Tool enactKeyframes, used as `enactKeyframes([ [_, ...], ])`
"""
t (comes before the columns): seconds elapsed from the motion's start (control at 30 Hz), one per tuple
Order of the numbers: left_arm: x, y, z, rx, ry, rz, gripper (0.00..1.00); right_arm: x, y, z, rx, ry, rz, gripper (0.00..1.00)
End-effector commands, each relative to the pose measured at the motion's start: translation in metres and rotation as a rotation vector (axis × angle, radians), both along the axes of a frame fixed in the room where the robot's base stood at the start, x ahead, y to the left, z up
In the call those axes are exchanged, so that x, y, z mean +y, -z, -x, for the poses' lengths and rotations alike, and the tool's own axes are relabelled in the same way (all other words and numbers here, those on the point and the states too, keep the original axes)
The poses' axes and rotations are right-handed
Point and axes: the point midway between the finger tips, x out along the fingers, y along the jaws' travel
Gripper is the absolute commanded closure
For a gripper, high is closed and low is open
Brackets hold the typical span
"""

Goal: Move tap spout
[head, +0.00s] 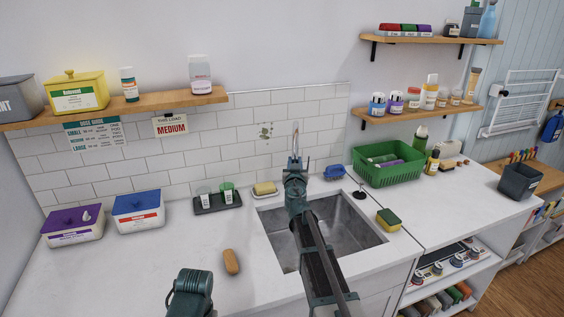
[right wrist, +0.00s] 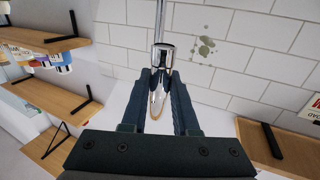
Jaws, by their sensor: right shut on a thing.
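The chrome tap spout (right wrist: 160,55) stands in front of the white wall tiles in the right wrist view. In the head view only a thin upright piece of the tap (head: 296,135) shows above my gripper. My right gripper (head: 295,163) reaches over the sink (head: 345,222) to the tap. In the right wrist view, the dark fingers of my right gripper (right wrist: 160,82) are shut on the spout, one on each side. The tap's base is hidden behind my arm in the head view. Only a teal link of my left arm shows at the bottom, with no fingers in view.
A yellow-green sponge (head: 389,220) lies at the sink's right edge. A green basket (head: 388,163) and a blue item (head: 334,173) stand behind it. Left of the sink are a soap dish (head: 264,189), a dark tray (head: 218,203) and a brown brush (head: 231,262). Shelves hang on both sides.

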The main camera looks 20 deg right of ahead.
Motion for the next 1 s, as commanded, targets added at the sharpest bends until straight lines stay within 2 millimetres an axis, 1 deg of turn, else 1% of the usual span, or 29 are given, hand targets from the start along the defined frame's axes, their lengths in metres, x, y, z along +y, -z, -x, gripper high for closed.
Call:
enactKeyframes([
  [0.03,0.0,0.0,0.0,0.0,0.0,0.0,0.5,-0.012,0.0,0.004,0.0,0.006,0.0,1.0],
  [0.23,0.0,0.0,0.0,0.0,0.0,0.0,0.5,-0.049,0.0,0.011,0.0,0.004,0.0,1.0],
  [0.3,0.0,0.0,0.0,0.0,0.0,0.0,0.5,-0.065,0.0,0.012,0.0,-0.069,0.0,1.0],
  [0.4,0.0,0.0,0.0,0.0,0.0,0.0,0.5,-0.083,0.0,0.01,0.0,-0.166,0.0,1.0],
  [0.57,0.0,0.0,0.0,0.0,0.0,0.0,0.5,-0.113,0.0,0.004,0.0,-0.319,0.0,1.0],
  [0.8,0.0,0.0,0.0,0.0,0.0,0.0,0.5,-0.153,0.0,-0.012,0.0,-0.543,0.0,1.0],
  [0.93,0.0,0.0,0.0,0.0,0.0,0.0,0.5,-0.171,0.0,-0.022,0.0,-0.652,0.0,1.0],
  [1.0,0.0,0.0,0.0,0.0,0.0,0.0,0.5,-0.175,0.0,-0.024,0.0,-0.679,0.0,1.0],
])
